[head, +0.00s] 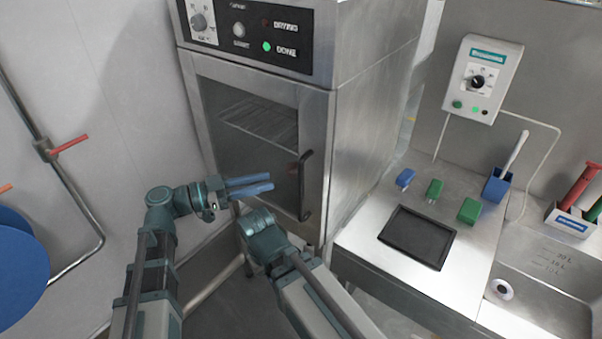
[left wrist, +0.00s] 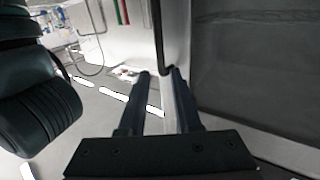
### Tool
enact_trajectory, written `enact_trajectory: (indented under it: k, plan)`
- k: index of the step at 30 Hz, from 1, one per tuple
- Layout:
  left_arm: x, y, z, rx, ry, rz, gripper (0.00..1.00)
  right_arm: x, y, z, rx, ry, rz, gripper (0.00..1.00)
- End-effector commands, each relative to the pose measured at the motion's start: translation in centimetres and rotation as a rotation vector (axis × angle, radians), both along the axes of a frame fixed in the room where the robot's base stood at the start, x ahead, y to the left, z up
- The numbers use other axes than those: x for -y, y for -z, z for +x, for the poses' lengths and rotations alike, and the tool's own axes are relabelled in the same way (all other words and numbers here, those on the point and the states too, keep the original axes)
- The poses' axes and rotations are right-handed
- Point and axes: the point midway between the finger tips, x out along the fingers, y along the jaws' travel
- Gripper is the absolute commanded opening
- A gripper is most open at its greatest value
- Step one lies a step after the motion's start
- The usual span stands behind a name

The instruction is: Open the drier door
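The drier (head: 370,110) is a steel cabinet. Its door (head: 312,130), with a dark window, looks shut. A black curved vertical handle (head: 304,185) is on the door's right side. My left gripper (head: 271,182) is in front of the door, its blue fingers pointing right towards the handle, a little short of it in the head view. In the left wrist view, my left gripper (left wrist: 160,73) has a narrow open gap, and the handle (left wrist: 157,35) lies just beyond the fingertips, in line with the gap. My right arm's end shows below the left gripper; its fingers are hidden.
A steel counter (head: 350,235) stands right of the drier, with a black tray (head: 417,238) and small blue and green blocks on it. A sink (head: 545,290) is farther right. My right forearm lies close below the left gripper. A wall pipe runs at the left.

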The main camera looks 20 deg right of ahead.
Motion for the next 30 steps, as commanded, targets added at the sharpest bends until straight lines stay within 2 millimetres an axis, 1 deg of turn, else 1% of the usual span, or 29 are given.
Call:
enact_trajectory:
  k: [1, 6, 12, 15, 21, 30]
  plan:
    - [1.3, 0.0, 0.1, 0.000, 0.004, 0.000, 0.32, 0.0, 0.0, 0.0, 0.000, 0.000, 0.000, 0.00]
    - [4.8, 0.0, 0.3, -0.001, 0.004, 0.001, 0.32, 0.0, 0.0, 0.0, 0.000, 0.000, 0.000, 0.00]
    - [8.1, 0.0, 0.6, -0.001, 0.003, 0.001, 0.32, 0.0, 0.0, 0.0, 0.000, 0.000, 0.000, 0.00]
    - [9.2, 0.0, 0.7, -0.001, 0.002, 0.001, 0.32, 0.0, 0.0, 0.0, 0.000, 0.000, 0.000, 0.00]
    - [10.3, 0.0, 0.8, -0.001, 0.000, 0.001, 0.32, 0.0, 0.0, 0.0, 0.000, 0.000, 0.000, 0.00]
    - [10.4, 0.0, 0.8, -0.001, -0.001, 0.001, 0.32, 0.0, 0.0, 0.0, 0.000, 0.000, 0.000, 0.00]
